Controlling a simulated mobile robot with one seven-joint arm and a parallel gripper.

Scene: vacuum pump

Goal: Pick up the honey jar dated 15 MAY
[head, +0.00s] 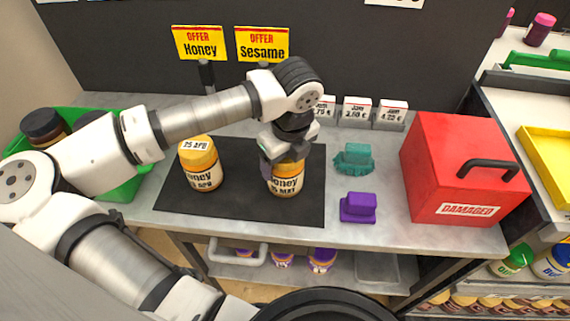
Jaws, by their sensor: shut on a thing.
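Two honey jars with yellow lids and white labels are on the black mat (240,212). The right honey jar (286,186) has a label that reads 15 MAY, partly covered above by my gripper. My gripper (284,166) is over this jar from above and shut on its upper part. The jar appears upright on or just over the mat; I cannot tell which. The left honey jar (203,170) has a label with an APR date and stands apart from my gripper.
A teal brush (354,158) and a purple block (358,208) lie right of the mat. A red box marked DAMAGED (460,170) stands at the right. A green crate (122,183) with dark-lidded jars is at the left. Price cards (357,112) stand behind.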

